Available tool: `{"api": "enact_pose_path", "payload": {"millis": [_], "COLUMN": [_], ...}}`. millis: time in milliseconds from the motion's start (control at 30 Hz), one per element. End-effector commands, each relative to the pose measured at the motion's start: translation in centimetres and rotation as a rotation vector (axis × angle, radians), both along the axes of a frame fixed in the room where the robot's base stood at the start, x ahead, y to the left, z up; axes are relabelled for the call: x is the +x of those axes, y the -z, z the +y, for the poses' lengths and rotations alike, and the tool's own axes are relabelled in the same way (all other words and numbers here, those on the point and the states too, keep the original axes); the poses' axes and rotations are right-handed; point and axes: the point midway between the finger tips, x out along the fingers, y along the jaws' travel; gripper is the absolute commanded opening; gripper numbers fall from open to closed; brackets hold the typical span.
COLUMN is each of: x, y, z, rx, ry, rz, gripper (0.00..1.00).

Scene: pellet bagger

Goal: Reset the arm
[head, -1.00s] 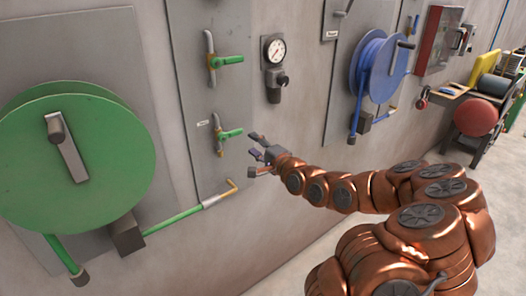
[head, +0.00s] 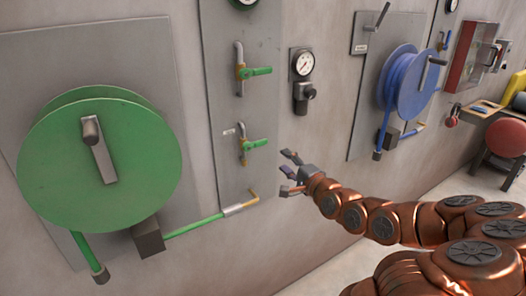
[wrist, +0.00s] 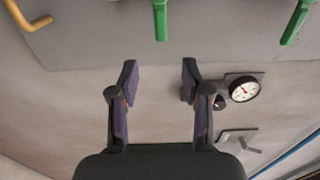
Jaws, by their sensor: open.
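My gripper (head: 291,173) is open and empty at the end of my copper-coloured arm, in the middle of the head view. It is just right of the lower green-handled valve (head: 249,145) on a grey wall panel, apart from it. In the wrist view my gripper (wrist: 160,80) shows two spread fingers with only wall and panel beyond them. My arm stretches in from the lower right of the head view.
A green hose reel (head: 60,185) is at left and a blue reel (head: 413,82) at right. An upper green valve (head: 255,71), a gauge (head: 303,64) and a red cabinet (head: 472,58) are on the wall. A red drum (head: 507,138) stands far right.

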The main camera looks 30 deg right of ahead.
Motion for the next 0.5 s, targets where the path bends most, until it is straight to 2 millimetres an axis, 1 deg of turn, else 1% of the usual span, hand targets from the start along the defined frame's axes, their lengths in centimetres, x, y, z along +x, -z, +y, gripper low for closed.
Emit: {"api": "enact_pose_path", "payload": {"millis": [167,267,367,400,500], "x": [0.0,0.2,0.3,0.2,-0.8], "y": [0.0,0.6,2.2,3.0,5.3], "z": [0.1,1.2,3.7,5.0,8.2], "rx": [-0.003,-0.035,-0.122,-0.171,-0.315], "ry": [-0.002,-0.025,-0.08,-0.111,-0.201], "rz": [0.004,0.04,0.134,0.185,0.328], "gripper": [0.48,0.48,0.48,0.48,0.48]}}
